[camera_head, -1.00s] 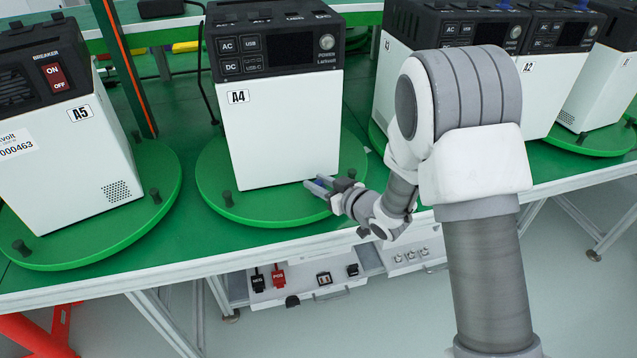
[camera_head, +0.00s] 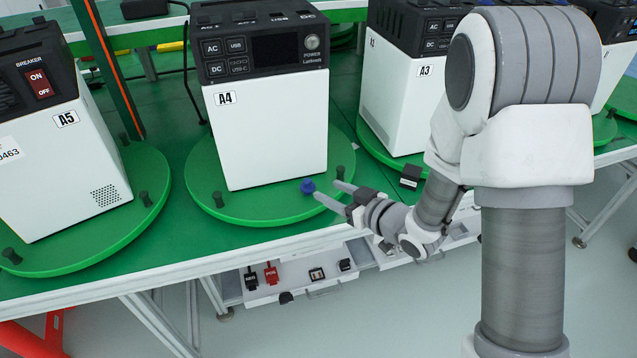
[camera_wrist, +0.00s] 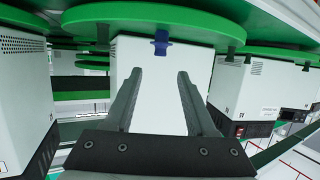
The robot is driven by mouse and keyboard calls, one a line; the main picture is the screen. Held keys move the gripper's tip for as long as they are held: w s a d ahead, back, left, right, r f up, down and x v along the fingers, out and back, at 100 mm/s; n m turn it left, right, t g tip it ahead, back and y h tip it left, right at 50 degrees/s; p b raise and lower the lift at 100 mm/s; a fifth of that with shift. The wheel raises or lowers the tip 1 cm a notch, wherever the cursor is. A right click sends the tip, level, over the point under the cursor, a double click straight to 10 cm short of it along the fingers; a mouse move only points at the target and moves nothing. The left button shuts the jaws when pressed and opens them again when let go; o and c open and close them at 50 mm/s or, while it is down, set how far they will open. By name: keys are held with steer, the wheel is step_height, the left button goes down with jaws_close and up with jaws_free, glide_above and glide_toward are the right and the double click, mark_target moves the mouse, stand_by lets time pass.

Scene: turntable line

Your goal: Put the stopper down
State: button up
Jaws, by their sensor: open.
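A small blue stopper (camera_head: 308,186) stands on the front right part of the green turntable (camera_head: 250,212) under the white unit A4 (camera_head: 270,135). My gripper (camera_head: 332,193) is open and empty just to the right of the stopper, apart from it. In the wrist view the blue stopper (camera_wrist: 161,42) shows at the turntable's rim (camera_wrist: 205,30), beyond the tips of my two spread fingers (camera_wrist: 158,75). Nothing lies between the fingers.
Unit A5 (camera_head: 60,150) stands on its own turntable at the left, unit A3 (camera_head: 395,95) at the right. Dark pegs, one of them (camera_head: 218,200), rise from the turntables. A drawer with small black and red parts (camera_head: 271,276) is below the table.

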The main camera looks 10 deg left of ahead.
steer(key=d+r+m+t+h, duration=0.1)
steer(key=d+r+m+h, duration=0.2)
steer(key=d+r+h, duration=0.5)
steer(key=d+r+m+t+h, duration=0.1)
steer(key=d+r+m+h, duration=0.3)
steer(key=d, duration=0.7)
steer(key=s+d+r+m+g, duration=0.2)
steer(key=s+r, duration=0.1)
steer(key=s, duration=0.8)
steer(key=s+d+r+m+g, duration=0.1)
steer(key=s+d+r+g, duration=0.2)
steer(key=s, duration=0.8)
steer(key=shift+d+m, duration=0.25)
steer(key=shift+m, duration=0.15)
steer(key=shift+s, duration=0.1)
